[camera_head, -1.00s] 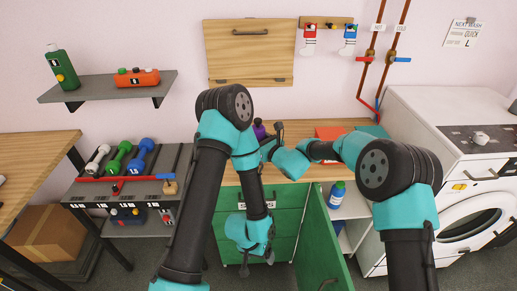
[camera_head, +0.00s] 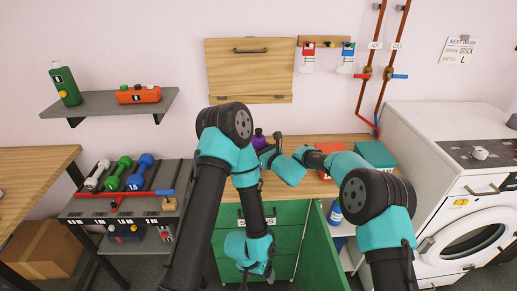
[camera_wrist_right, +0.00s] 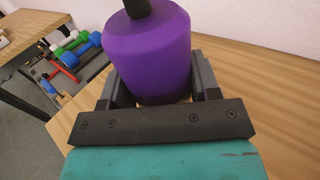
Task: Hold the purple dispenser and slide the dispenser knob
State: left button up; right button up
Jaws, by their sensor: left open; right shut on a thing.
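The purple dispenser (camera_wrist_right: 150,60) stands upright on the wooden counter, its dark top cut off by the upper edge of the right wrist view. My right gripper (camera_wrist_right: 155,85) is shut on it, with one dark finger on each side of its body. In the head view the dispenser (camera_head: 259,141) is small and partly hidden behind my arms, and my right gripper (camera_head: 273,152) reaches it from the right. My left gripper (camera_head: 257,280) hangs low in front of the green cabinet, open and empty. The dispenser knob cannot be made out clearly.
The wooden counter (camera_head: 345,140) also holds a red box (camera_head: 330,150) and a teal box (camera_head: 374,155) to the right. The green cabinet door (camera_head: 322,262) stands open below. A dumbbell rack (camera_head: 120,204) is at left, a washing machine (camera_head: 445,150) at right.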

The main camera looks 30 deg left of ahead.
jog(key=shift+f, duration=1)
jog(key=shift+f, duration=0.2)
pick_arm(q)
jog(key=shift+c, duration=0.3)
